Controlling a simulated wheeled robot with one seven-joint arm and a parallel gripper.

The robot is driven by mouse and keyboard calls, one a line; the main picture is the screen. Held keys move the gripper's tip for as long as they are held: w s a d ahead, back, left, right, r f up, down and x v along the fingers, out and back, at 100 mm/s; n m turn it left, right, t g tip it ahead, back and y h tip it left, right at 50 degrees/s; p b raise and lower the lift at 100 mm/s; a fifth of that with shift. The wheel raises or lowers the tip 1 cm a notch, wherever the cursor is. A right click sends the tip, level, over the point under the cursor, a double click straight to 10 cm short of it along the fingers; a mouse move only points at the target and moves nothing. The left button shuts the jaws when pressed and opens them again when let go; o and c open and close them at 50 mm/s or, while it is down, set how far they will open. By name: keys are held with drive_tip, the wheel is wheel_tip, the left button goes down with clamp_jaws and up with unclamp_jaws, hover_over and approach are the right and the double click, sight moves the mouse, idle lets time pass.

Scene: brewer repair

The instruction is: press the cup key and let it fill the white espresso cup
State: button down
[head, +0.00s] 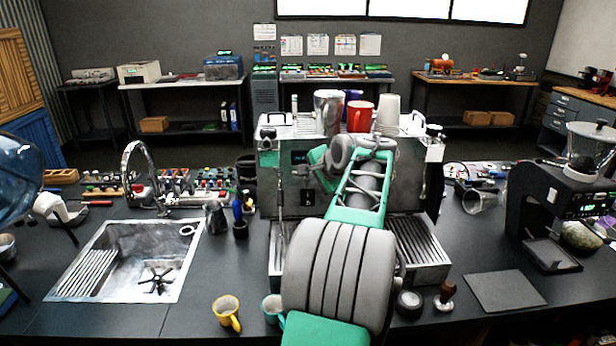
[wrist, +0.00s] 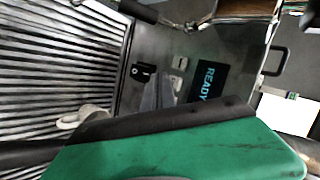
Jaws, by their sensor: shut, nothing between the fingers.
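The steel espresso machine (head: 285,185) stands on the counter behind my arm. In the wrist view its display (wrist: 208,80) reads READY. Beside the display are small light keys, one (wrist: 180,62) clear and another (wrist: 177,85) close to my fingers; I cannot read which is the cup key. A black switch (wrist: 143,73) sits beyond them. My gripper (wrist: 160,92) is shut and empty, its grey fingertips close to the panel; contact cannot be told. The white espresso cup (wrist: 82,116) is by the slatted drip tray (wrist: 60,65), partly hidden by my gripper. My arm hides it in the head view.
A red mug (head: 359,116), a steel pitcher (head: 328,110) and white cups (head: 388,112) stand on the machine. A yellow mug (head: 226,312) and a teal mug (head: 271,307) are at the front edge. A sink (head: 75,285) is left, a grinder (head: 550,200) right.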

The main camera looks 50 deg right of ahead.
drive_tip(key=shift+d+r, duration=0.1)
drive_tip(key=shift+w+d+p, duration=0.25)
drive_tip(key=shift+w+p, duration=0.05)
drive_tip(key=shift+p, duration=0.25)
drive_tip(key=shift+w+d+p, duration=0.3)
drive_tip(key=shift+d+p, duration=0.05)
drive_tip(key=shift+p, duration=0.2)
idle(0.6)
drive_tip(key=shift+s+a+b, duration=0.4)
drive_tip(key=shift+s+a, duration=0.2)
drive_tip(key=shift+a, duration=0.1)
